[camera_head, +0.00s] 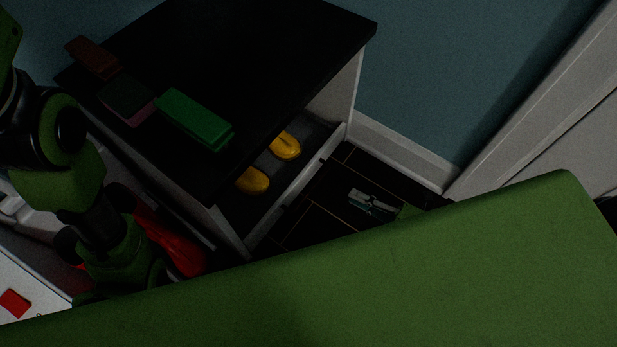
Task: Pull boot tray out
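The boot tray (318,164) is a dark, drawer-like tray with a pale front edge, low in the black-topped cabinet (270,50). It stands partly out of the cabinet. Two yellow rounded things (285,146), perhaps boot or shoe toes, lie in it; their rear parts are hidden under the top. My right gripper (370,203) is over the dark floor, to the right of the tray front and apart from it. It is small and dim, and its finger opening is unclear. My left arm comes in from the left, but its gripper does not show.
A green block (194,118), a dark pinkish block (127,99) and a brown-red block (93,57) lie on the cabinet top. A red thing (172,246) is at lower left. Dark tiled floor (310,222) lies before the tray. My large green body part covers the foreground.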

